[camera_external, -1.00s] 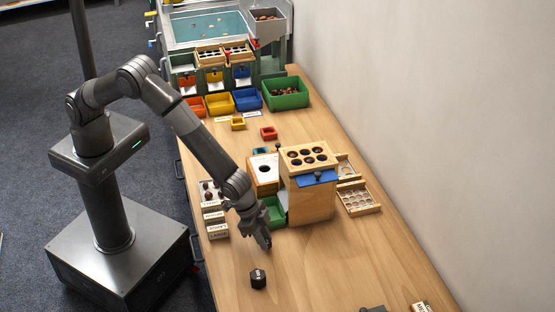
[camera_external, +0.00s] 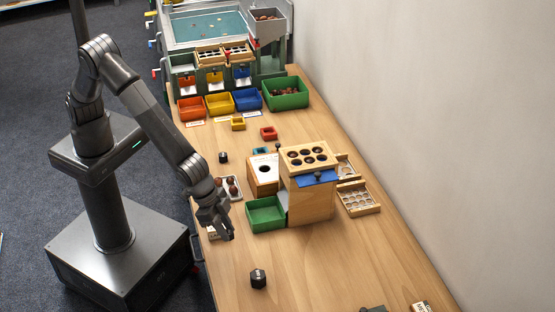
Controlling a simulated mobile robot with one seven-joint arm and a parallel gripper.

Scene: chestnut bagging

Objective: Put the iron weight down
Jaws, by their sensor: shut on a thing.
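My gripper (camera_external: 227,234) points down near the table's left edge, left of and in front of the open green box. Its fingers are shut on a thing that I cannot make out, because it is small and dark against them. A black weight-like block (camera_external: 258,278) with a pale mark stands on the bare table in front of my gripper, apart from it. A second small black piece (camera_external: 223,157) stands farther back, near the table's left edge. I cannot tell which of these, if any, is the iron weight.
A wooden box with a holed top (camera_external: 308,157) and the green box (camera_external: 265,214) stand to the right of my gripper. A white tray (camera_external: 239,186) with brown chestnuts lies behind it. The table's front middle is largely clear.

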